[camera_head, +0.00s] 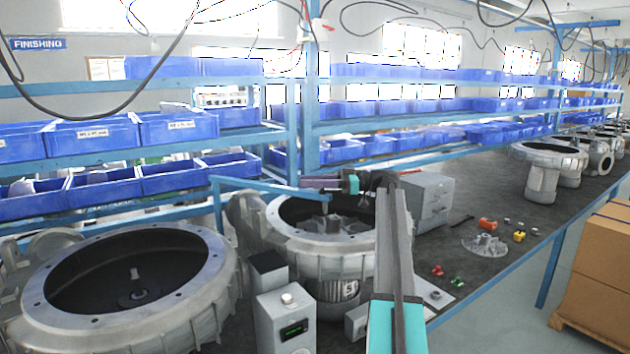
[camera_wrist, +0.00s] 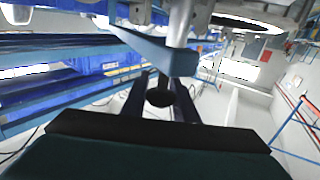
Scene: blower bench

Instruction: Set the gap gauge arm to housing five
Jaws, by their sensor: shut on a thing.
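The gap gauge arm, a blue bar (camera_head: 262,187), reaches right from a blue upright over the middle housing (camera_head: 312,245). That housing is a round grey casting with an open top and a partly visible mark like a 5 on its neck. In the wrist view the blue bar (camera_wrist: 150,50) crosses close in front of the fingers. My gripper (camera_head: 322,184) is at the bar's right end, above the housing's rim. In the wrist view my gripper (camera_wrist: 160,98) is shut on a dark round knob (camera_wrist: 160,97). How the knob joins the bar is hard to see.
A larger open housing (camera_head: 130,285) stands at the left. A grey box with a green display (camera_head: 292,330) stands in front. A grey drawer cabinet (camera_head: 432,200) is behind my arm. Small coloured parts (camera_head: 487,224) lie on the bench to the right. Blue bins line the shelves behind.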

